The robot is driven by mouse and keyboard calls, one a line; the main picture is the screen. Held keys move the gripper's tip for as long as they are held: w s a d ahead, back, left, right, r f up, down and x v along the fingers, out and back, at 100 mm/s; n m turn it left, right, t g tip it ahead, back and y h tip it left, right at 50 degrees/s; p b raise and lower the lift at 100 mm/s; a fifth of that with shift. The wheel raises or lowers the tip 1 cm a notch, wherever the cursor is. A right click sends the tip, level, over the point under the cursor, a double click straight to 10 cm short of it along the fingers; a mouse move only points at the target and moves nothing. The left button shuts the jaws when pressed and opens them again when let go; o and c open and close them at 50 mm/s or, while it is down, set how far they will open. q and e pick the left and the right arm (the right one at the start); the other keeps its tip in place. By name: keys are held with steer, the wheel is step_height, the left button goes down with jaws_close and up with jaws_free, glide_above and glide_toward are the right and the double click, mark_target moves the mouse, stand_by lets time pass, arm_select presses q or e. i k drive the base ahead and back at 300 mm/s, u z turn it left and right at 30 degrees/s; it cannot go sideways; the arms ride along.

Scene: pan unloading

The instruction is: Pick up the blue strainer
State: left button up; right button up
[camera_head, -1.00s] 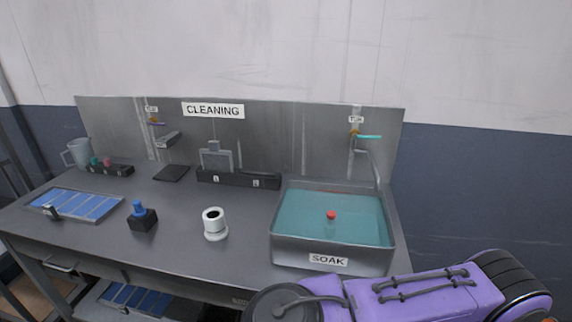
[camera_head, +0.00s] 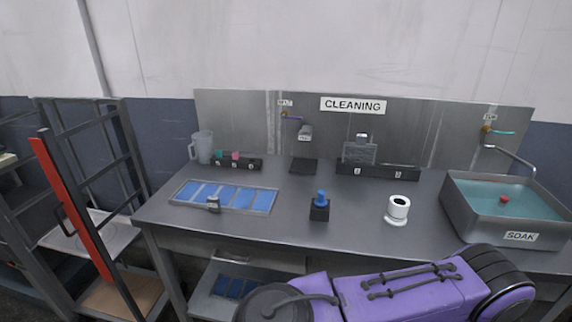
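No thing in the head view is clearly a strainer. The other is a small blue-topped thing (camera_head: 320,198) upright in a black block (camera_head: 319,212) near the counter's front. Neither of my grippers is in view. A purple arm part of mine crosses the bottom right, below the counter's front edge.
A grey SOAK basin (camera_head: 470,211) of teal liquid with a red object stands at the right. A white cylinder (camera_head: 397,211), a clear jug (camera_head: 201,147) and black racks (camera_head: 378,171) stand on the counter. A dark shelf with a red upright (camera_head: 72,205) is at the left.

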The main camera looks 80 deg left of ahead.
mark_target(320, 202)
steer(key=k, duration=0.5)
steer(key=u, duration=0.7)
